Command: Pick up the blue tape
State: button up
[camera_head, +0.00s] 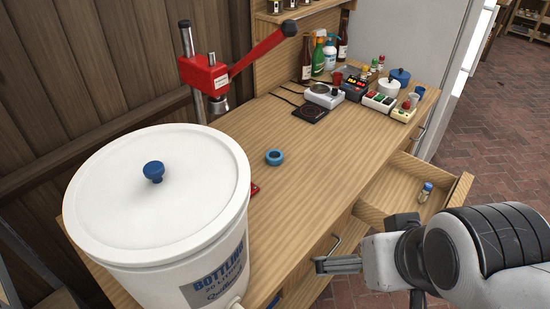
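The blue tape (275,162) is a small blue ring lying flat on the wooden bench top (310,155), to the right of the large white bucket. My gripper (318,266) is low in the view, at the bench's front edge, with its fingers pointing left. It is apart from the tape, nearer the camera and a little to the right. The fingers are seen side-on, so I cannot tell whether they are open or shut. No object shows in them.
The lidded white bucket (218,262) fills the left. A red lever press (204,76) stands behind it. An open drawer (400,208) holding a small bottle (425,193) juts out near my arm. Bottles and small devices crowd the bench's far end. The bench around the tape is mostly clear.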

jog(key=c, duration=1.2)
jog(key=w+a+f+n+t, duration=0.1)
jog(key=w+f+t, duration=0.1)
jog(key=w, duration=1.2)
jog(key=w+a+f+t, duration=0.1)
jog(key=w+a+f, duration=0.1)
jog(key=w, duration=1.1)
jog(key=w+a+f+t, duration=0.1)
jog(key=w+a+f, duration=0.1)
jog(key=w+f, duration=0.2)
jog(key=w+a+f+t+y, duration=0.1)
jog(key=w+a+f, duration=0.1)
jog(key=w+f, duration=0.3)
jog(key=w+a+f+n+t+y, duration=0.1)
jog(key=w+a+f, duration=0.1)
jog(key=w+f, duration=0.3)
jog(key=shift+w, duration=1.05)
jog(key=shift+w+a+f, duration=0.15)
jog(key=shift+w+f, duration=0.1)
jog(key=shift+f, duration=0.3)
